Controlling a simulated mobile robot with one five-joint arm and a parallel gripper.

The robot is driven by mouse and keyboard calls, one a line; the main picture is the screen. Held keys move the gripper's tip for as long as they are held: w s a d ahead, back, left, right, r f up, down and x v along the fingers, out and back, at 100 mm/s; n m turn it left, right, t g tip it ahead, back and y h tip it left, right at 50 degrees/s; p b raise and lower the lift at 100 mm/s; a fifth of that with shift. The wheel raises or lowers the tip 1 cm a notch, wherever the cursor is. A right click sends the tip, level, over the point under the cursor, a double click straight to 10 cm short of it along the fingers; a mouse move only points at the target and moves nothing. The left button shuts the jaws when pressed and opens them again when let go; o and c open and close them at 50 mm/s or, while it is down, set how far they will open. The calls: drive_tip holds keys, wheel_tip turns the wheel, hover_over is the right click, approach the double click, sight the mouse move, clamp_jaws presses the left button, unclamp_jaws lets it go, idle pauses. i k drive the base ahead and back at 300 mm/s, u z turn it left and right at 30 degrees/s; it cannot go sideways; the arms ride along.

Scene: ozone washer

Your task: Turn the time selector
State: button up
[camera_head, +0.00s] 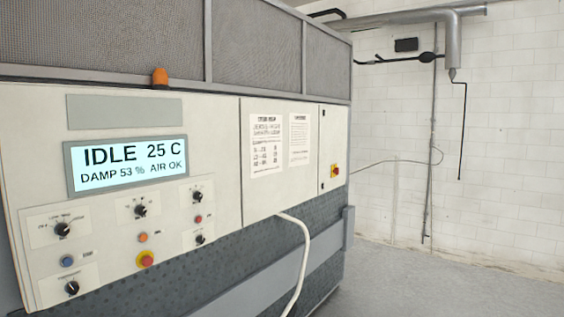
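The ozone washer's control panel (105,258) fills the left side of the view. Several black rotary selector knobs sit on it: one at upper left (62,229), one in the middle (140,210), one at upper right (197,196), one at lower right (200,239) and one at lower left (72,288). Their labels are too small to read, so I cannot tell which is the time selector. The display (125,164) above them reads IDLE 25 C, DAMP 53 %, AIR OK. My gripper is not in view.
A white hose (302,262) hangs from the cabinet front. Clear floor (440,285) lies to the right.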

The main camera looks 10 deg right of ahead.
sight(140, 210)
drive_tip(key=z, duration=0.05)
drive_tip(key=i, duration=1)
drive_tip(key=u, duration=0.35)
drive_tip(key=k, duration=1.15)
drive_tip(key=u, duration=1.05)
drive_tip(key=i, duration=0.95)
drive_tip(key=z, duration=0.35)
drive_tip(key=k, duration=0.85)
drive_tip(key=z, duration=0.2)
drive_tip(key=i, duration=0.6)
drive_tip(key=u, duration=0.05)
